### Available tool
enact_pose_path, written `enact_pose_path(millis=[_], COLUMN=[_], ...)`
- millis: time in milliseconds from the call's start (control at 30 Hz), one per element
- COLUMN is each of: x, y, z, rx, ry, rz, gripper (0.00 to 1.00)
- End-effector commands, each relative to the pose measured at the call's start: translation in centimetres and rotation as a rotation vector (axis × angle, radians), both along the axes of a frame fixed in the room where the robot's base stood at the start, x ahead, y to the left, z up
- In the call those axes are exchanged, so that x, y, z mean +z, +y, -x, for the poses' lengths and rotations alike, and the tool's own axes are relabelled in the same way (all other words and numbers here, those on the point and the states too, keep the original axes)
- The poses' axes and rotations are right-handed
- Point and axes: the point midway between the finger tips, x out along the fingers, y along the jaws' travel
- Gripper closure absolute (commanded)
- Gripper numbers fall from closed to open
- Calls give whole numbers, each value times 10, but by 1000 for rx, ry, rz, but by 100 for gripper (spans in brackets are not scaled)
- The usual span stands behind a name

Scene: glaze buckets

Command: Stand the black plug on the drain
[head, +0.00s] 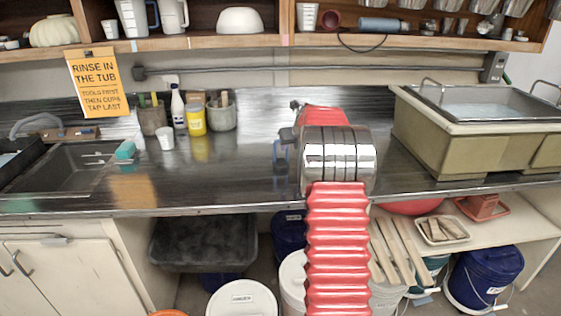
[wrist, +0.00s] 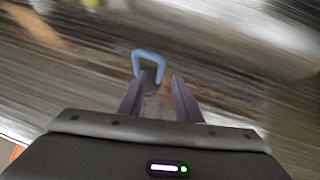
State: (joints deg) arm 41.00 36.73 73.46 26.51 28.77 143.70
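A blue loop on a small dark base (wrist: 148,66) stands on the steel counter just beyond my fingers in the wrist view. It may be the black plug, but I cannot tell for sure. A small blue and dark thing left of my arm in the head view (head: 281,152) looks like the same item. My gripper (wrist: 160,78) is open, its two dark fingers apart and pointing at the item. The dark base lies close to the left fingertip; whether they touch is unclear. In the head view my arm hides most of the gripper. I cannot make out the drain.
A white cup (head: 166,138), a yellow container (head: 195,121) and tool crocks stand at the back. A beige tub (head: 455,130) is at the right.

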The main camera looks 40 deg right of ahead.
Motion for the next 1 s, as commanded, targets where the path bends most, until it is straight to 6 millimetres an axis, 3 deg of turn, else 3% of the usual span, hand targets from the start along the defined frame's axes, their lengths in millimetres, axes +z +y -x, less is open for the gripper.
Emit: enact_pose_path(millis=[633, 1000], x=[-13, -35], y=[-6, -17], z=[-12, -37], rx=[-1, -1], ry=[1, 1], rz=[-1, -1], gripper=[69, 69])
